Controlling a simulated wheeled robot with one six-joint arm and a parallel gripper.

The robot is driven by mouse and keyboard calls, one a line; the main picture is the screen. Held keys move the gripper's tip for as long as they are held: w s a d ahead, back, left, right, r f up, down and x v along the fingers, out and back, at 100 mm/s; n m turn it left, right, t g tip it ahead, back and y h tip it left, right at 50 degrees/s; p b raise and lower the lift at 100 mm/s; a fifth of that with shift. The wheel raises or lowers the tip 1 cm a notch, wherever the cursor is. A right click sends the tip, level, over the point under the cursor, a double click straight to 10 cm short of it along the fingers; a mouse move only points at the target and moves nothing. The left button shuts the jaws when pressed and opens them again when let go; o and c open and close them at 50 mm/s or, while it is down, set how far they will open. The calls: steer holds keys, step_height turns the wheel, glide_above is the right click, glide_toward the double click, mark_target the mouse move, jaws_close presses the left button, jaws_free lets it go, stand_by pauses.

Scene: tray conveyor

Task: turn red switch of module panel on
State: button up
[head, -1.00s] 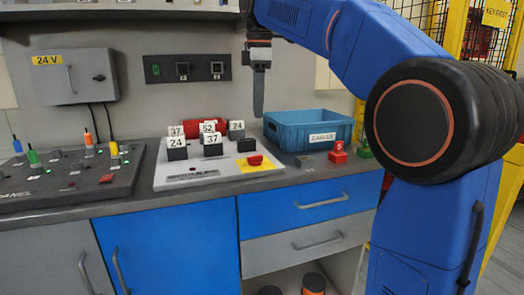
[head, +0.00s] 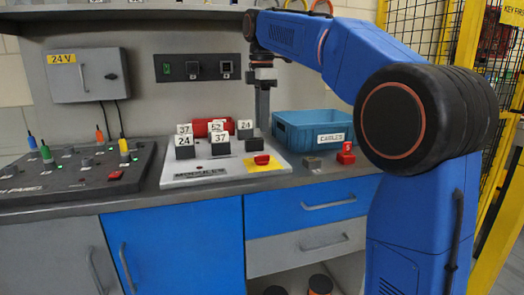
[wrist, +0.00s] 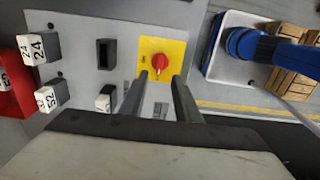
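The module panel (head: 225,173) is a pale slanted board on the bench. Its red switch (head: 262,160) sits on a yellow plate (head: 280,166) at the panel's right front. In the wrist view the red switch (wrist: 159,60) shows as a round knob on the yellow plate (wrist: 175,50). My gripper (head: 262,128) points down above the rear right of the panel. In the wrist view my gripper (wrist: 160,78) has two fingers spread apart with nothing between them. The fingertips appear just short of the knob, and I see no contact.
Numbered blocks (head: 220,146) and a red object (head: 202,127) stand on and behind the panel. A blue bin (head: 290,130) is close on the gripper's right. A dark switchboard (head: 75,176) lies to the left. A grey block (head: 312,162) and red block (head: 346,157) lie right.

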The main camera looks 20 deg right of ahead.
mark_target(262, 159)
step_height(262, 159, down, 10)
steer(key=shift+r, duration=0.2)
stand_by(0.3)
jaws_close()
